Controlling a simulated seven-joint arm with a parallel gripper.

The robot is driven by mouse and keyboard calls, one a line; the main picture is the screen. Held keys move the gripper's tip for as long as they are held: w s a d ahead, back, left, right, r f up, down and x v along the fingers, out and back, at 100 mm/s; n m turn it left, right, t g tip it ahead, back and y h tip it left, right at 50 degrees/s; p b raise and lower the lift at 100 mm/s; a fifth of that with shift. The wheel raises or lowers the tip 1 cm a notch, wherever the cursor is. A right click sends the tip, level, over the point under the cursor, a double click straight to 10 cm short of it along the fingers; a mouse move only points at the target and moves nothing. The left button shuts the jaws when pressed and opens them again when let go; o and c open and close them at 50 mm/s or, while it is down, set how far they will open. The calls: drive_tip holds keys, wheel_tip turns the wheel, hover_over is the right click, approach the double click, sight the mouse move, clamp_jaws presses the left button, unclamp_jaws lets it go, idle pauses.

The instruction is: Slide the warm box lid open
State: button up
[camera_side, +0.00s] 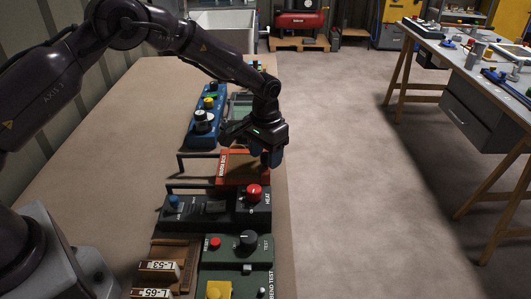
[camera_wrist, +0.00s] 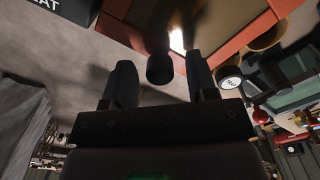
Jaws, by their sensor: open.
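The warm box (camera_side: 257,178) is an orange-red box with a brown top panel, at the right edge of the bench in the side view. Its orange rim and brown lid (camera_wrist: 147,15) fill the top of the wrist view. A dark round knob (camera_wrist: 160,69) stands out from the lid side, and its base is hard to make out. My gripper (camera_side: 268,158) is over the far right part of the box. In the wrist view my gripper (camera_wrist: 161,80) is open, with one finger on each side of the knob and visible gaps between. The lid looks closed.
A black heater unit (camera_side: 215,210) with a red knob stands just nearer than the box. A green test unit (camera_side: 237,260) is nearer still. A blue unit (camera_side: 207,122) stands behind to the left. Bare bench (camera_side: 110,150) lies to the left; open floor lies right.

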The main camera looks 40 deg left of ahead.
sight(219, 165)
clamp_jaws()
drive_tip(key=s+a, duration=0.8)
unclamp_jaws()
wheel_tip(219, 165, up, 13)
idle(0.7)
